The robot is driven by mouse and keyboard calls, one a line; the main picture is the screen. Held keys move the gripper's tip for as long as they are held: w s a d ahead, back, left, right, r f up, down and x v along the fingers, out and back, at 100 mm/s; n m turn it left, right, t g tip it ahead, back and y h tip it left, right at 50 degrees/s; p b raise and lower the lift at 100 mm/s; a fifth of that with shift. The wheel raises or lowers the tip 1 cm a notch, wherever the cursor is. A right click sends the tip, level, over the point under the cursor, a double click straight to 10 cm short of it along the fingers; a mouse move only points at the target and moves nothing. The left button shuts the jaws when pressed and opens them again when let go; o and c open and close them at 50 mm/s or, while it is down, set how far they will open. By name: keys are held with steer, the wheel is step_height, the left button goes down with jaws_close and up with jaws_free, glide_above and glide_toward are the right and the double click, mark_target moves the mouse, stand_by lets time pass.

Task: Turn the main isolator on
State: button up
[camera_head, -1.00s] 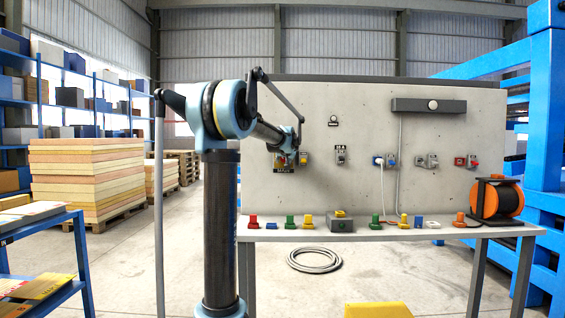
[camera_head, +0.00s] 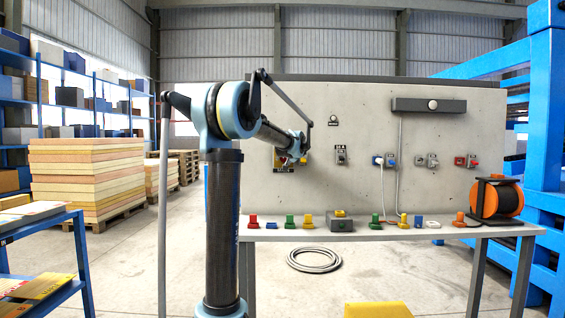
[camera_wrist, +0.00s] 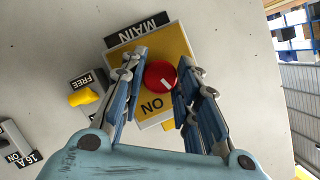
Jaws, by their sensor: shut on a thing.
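The main isolator is a red round knob (camera_wrist: 160,75) on a yellow plate (camera_wrist: 180,47) under a black MAIN label (camera_wrist: 138,28), seen in the wrist view. An ON label (camera_wrist: 152,105) is beside the knob. A pale mark on the knob's face points toward the lower right of the picture, not squarely at ON. My gripper (camera_wrist: 157,80) has its blue fingers on either side of the knob and is shut on it. In the head view the yellow plate (camera_head: 279,160) shows at the panel's left, with my gripper (camera_head: 290,157) partly covering it; the knob is hard to make out.
A yellow handle (camera_wrist: 83,97) with a FREE label sits beside the isolator. More switches and sockets (camera_head: 341,155) run along the grey panel (camera_head: 350,110). The bench (camera_head: 340,231) below holds several coloured plugs and a cable reel (camera_head: 497,199).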

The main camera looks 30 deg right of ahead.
steer(key=m+t, duration=0.1)
steer(key=m, duration=0.1)
steer(key=m+t+y, duration=0.1)
steer(key=m, duration=0.1)
steer(key=shift+s+d+f+m, duration=0.1)
steer(key=shift+f+m, duration=0.05)
steer(key=shift+m, duration=0.25)
steer(key=m+t, duration=0.1)
steer(key=m, duration=0.1)
steer(key=m+t, duration=0.1)
steer(key=m, duration=0.1)
steer(key=m+t, duration=0.1)
steer(key=shift+f+m, duration=0.25)
steer(key=shift+m, duration=0.15)
steer(key=o, duration=1.1)
steer(key=s, duration=0.4)
steer(key=s+a, duration=0.1)
steer(key=s, duration=0.2)
steer(key=s+a+f, duration=0.1)
steer(key=s, duration=0.3)
steer(key=shift+s, duration=0.35)
